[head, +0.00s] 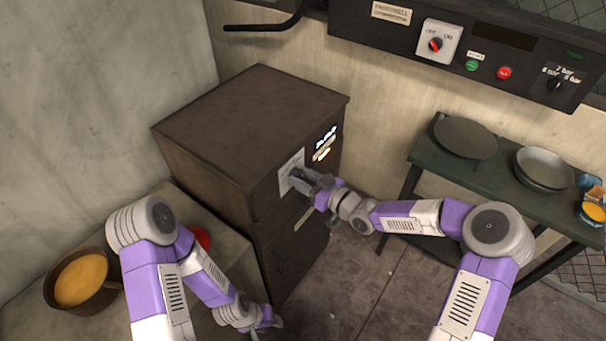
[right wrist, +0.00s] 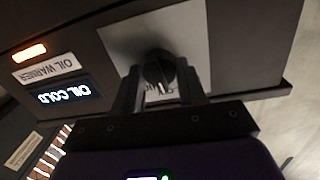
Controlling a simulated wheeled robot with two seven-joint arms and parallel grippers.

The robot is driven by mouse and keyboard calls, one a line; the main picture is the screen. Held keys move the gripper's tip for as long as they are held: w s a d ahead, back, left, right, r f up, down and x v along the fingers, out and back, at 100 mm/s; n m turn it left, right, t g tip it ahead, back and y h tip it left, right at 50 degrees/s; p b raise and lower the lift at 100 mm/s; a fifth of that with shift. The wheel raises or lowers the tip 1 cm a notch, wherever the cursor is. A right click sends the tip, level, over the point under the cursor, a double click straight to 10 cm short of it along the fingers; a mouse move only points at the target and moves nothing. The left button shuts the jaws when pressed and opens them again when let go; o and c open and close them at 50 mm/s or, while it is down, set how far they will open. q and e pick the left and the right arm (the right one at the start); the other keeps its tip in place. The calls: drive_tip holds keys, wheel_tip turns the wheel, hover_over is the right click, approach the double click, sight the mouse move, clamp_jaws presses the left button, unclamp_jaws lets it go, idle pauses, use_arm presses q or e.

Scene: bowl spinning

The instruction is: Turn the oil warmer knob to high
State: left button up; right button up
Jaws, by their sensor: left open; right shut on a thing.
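The dark oil warmer cabinet (head: 245,130) stands in the corner, with a light control plate (head: 290,165) on its front. My right gripper (head: 300,178) is at that plate and covers the knob in the head view. In the right wrist view the black knob (right wrist: 158,68) sits between the fingers of my right gripper (right wrist: 158,84), which is shut on it. A light pointer mark shows on the knob; the dial lettering is mostly hidden. A lit display (right wrist: 72,95) reads "OIL COLD", beside an "OIL WARMER" label (right wrist: 50,68). My left gripper (head: 268,322) is open and empty, low beside the cabinet.
A pot of orange liquid (head: 80,280) stands on the counter at left, with a red object (head: 200,238) partly behind my left arm. A green table (head: 440,165) at right holds plates and a bowl. A wall panel (head: 470,45) has another knob and buttons.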

drive_tip(key=m+p, duration=0.3)
drive_tip(key=m, duration=0.2)
drive_tip(key=shift+r+g, duration=0.1)
drive_tip(key=shift+g, duration=0.2)
drive_tip(key=shift+d+m+g+p, duration=0.1)
drive_tip(key=shift+m+g+p, duration=0.2)
drive_tip(key=shift+m+p, duration=1.4)
drive_tip(key=shift+m+b, duration=0.6)
drive_tip(key=shift+m, duration=0.1)
drive_tip(key=o, duration=1.1)
drive_tip(key=shift+c, duration=0.2)
drive_tip(key=p+v, duration=0.1)
drive_tip(key=v, duration=0.6)
drive_tip(key=shift+d, duration=0.25)
drive_tip(key=shift+f, duration=0.25)
